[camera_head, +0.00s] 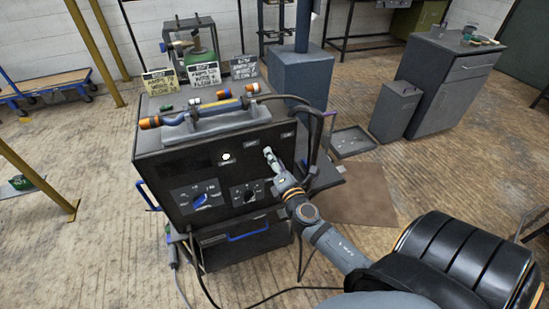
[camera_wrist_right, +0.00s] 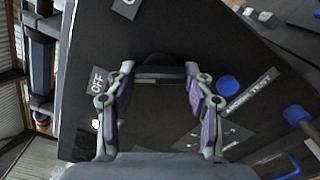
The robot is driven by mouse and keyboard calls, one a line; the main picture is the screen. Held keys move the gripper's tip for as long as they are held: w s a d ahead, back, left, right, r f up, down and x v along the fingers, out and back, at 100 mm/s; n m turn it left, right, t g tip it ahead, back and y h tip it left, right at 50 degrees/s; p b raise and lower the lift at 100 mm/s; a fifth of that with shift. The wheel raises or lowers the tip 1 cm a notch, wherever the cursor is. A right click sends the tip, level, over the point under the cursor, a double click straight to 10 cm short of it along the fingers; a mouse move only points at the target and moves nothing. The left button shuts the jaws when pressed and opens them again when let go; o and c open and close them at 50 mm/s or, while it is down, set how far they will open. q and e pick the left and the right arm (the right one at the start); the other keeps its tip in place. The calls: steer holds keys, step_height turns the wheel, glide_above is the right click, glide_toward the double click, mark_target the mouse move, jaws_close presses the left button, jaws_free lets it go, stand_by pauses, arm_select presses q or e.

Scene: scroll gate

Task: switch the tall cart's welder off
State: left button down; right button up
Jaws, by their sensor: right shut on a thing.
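The tall cart carries a dark welder (camera_head: 215,165) with a front panel. The panel has a blue knob (camera_head: 200,200), a black dial (camera_head: 250,192) and a small lit whitish lamp (camera_head: 226,157). My right gripper (camera_head: 268,153) is at the panel's upper right. In the right wrist view, its two fingers (camera_wrist_right: 157,82) are shut on a dark switch (camera_wrist_right: 158,71) on the panel. An OFF label (camera_wrist_right: 97,83) lies beside one finger. The gripper hides part of the switch, so its position is unclear. My left gripper is not in view.
Several note cards (camera_head: 205,74) and a torch-like tool (camera_head: 195,111) are on top of the welder. Black cables (camera_head: 310,125) hang at its right side. A grey cabinet (camera_head: 440,85) stands at the back right. A shallow tray (camera_head: 352,141) lies on the floor.

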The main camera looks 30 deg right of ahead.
steer(key=shift+n, duration=1.1)
steer(key=o, duration=1.2)
steer(key=shift+c, duration=0.2)
steer(key=v, duration=1.2)
steer(key=shift+p, duration=0.3)
